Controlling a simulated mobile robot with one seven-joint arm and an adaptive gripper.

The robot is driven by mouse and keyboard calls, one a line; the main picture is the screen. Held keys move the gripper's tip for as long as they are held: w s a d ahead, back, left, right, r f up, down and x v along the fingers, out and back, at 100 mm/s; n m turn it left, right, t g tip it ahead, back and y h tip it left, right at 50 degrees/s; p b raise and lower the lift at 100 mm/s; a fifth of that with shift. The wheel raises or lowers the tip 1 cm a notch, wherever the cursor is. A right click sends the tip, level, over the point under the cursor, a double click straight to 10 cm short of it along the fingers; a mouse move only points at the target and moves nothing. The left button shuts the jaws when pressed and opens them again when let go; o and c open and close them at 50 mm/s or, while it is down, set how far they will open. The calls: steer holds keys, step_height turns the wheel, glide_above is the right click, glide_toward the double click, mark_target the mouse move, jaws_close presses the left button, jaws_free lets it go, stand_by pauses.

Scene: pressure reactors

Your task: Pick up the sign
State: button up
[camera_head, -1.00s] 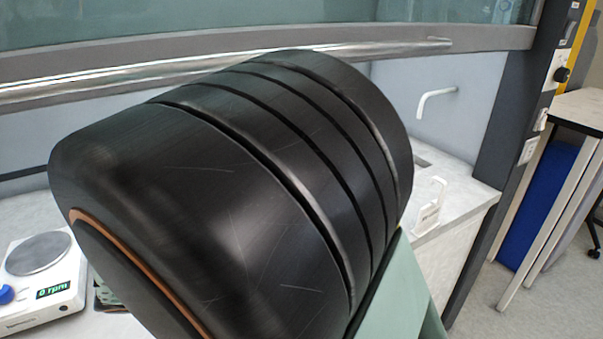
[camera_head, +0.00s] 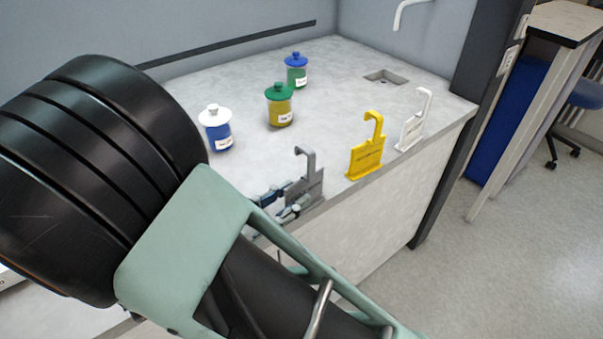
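Three hook-topped signs stand upright along the front edge of the counter: a grey one (camera_head: 306,182), a yellow one (camera_head: 367,152) and a white one (camera_head: 413,127). The task does not say which sign is meant. My gripper (camera_head: 290,195) is small in view, just left of the grey sign and low by its plate. Its two fingers look apart, so it appears open. I cannot tell whether a finger touches the grey sign. My arm hides the gripper's base and the counter in front of it.
Behind the signs stand a white-lidded blue jar (camera_head: 216,130), a green-lidded yellow jar (camera_head: 279,105) and a blue-lidded green jar (camera_head: 296,72). A small sink (camera_head: 385,78) and a tap (camera_head: 408,12) are at the back right. Open floor (camera_head: 500,260) lies to the right.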

mark_target(323, 177)
steer(key=x, duration=0.6)
steer(key=shift+w+d+b, duration=0.15)
steer(key=shift+d+b, duration=0.05)
steer(key=shift+b, duration=0.2)
steer(key=shift+c, duration=0.3)
jaws_close()
